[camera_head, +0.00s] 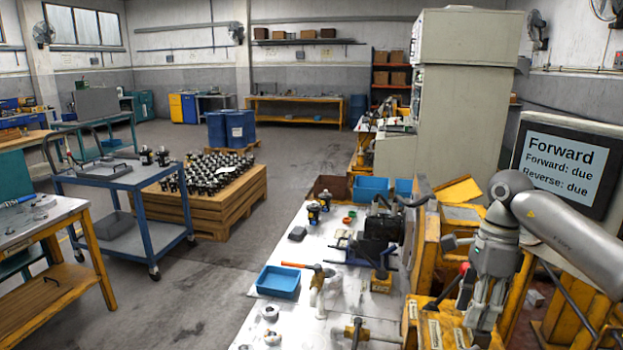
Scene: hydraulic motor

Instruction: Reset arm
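My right arm comes in from the right edge. Its gripper (480,322) points down over the yellow machine stand (438,325) at the lower right. The fingers are small and overlap the stand behind them, so I cannot tell whether they are open or shut or whether they touch anything. A small red knob (464,268) shows just left of the gripper. A dark motor-like unit (382,226) sits on the white bench, left of my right arm. My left gripper is not in view.
The white bench (318,262) holds a blue bin (278,281), an orange-handled hammer (297,265) and several metal parts. A screen (560,165) reads "Forward", "Forward: due", "Reverse: due". A blue cart (122,178) and a wooden crate (203,213) stand left. The floor between is clear.

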